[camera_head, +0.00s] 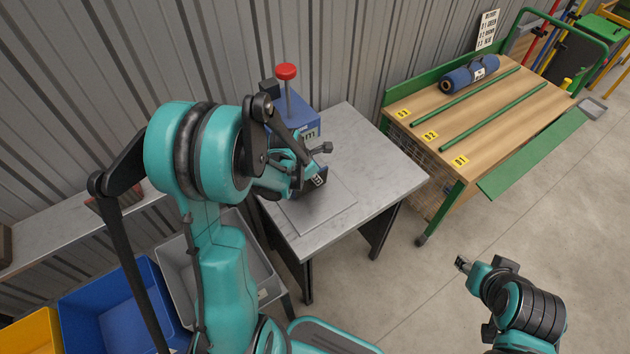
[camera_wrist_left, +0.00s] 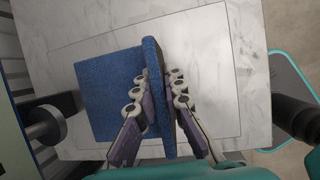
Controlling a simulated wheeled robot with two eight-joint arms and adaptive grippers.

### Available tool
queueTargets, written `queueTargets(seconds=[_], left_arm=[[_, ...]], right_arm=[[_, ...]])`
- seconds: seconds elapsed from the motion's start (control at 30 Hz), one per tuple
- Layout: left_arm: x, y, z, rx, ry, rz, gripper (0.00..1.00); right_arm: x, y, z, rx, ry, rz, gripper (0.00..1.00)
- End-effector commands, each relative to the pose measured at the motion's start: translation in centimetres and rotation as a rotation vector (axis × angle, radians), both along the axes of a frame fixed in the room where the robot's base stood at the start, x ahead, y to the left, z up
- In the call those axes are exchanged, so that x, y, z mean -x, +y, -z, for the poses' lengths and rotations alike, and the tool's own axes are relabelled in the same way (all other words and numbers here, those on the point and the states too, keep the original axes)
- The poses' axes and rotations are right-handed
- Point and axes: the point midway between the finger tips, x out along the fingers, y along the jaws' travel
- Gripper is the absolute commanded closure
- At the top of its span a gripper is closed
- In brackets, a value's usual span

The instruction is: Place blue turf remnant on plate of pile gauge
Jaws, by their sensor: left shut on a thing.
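My left gripper (camera_wrist_left: 160,115) is shut on an upright blue turf piece (camera_wrist_left: 154,75), seen nearly edge-on between its fingers. A flat blue square (camera_wrist_left: 105,90) shows just left of it; I cannot tell whether the two are joined. In the head view my left gripper (camera_head: 318,178) is low over a pale square outline (camera_head: 325,212) on the grey table, and a dark piece with a white label shows at its tip. The pile gauge (camera_head: 303,120), a blue body with a red knob, stands behind, partly hidden by my arm. My right gripper (camera_head: 462,264) is over the floor, its jaws unclear.
The marble-grey table (camera_head: 375,165) has clear room at its right. A wooden cart (camera_head: 500,115) holds a blue turf roll (camera_head: 470,73) and green rods. Blue (camera_head: 118,310) and grey bins (camera_head: 235,260) stand front left. A corrugated wall is behind.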

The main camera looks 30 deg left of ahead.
Motion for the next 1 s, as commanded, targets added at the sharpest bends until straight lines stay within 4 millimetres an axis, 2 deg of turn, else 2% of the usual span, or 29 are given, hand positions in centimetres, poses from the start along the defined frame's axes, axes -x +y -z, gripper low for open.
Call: queueTargets(seconds=[0.07,0.4,0.43,0.5,0.83,1.0], left_arm=[[0.0,0.0,1.1,0.000,0.000,0.000,1.00],[0.0,0.0,1.3,0.000,0.000,0.000,1.00],[0.0,0.0,1.2,0.000,0.000,0.000,0.85],[0.0,0.0,1.2,0.000,0.000,0.000,0.70],[0.0,0.0,0.9,0.000,0.000,0.000,0.70],[0.7,0.2,-1.1,0.000,0.000,-0.001,0.70]], right_arm=[[0.0,0.0,0.6,0.000,0.000,0.000,0.60],[0.0,0.0,0.8,0.000,0.000,0.000,0.60],[0.0,0.0,0.7,0.000,0.000,0.000,0.60],[0.0,0.0,0.6,0.000,0.000,0.000,0.60],[0.0,0.0,0.4,0.000,0.000,0.000,0.60],[0.0,0.0,-0.5,0.000,0.000,0.000,0.60]])
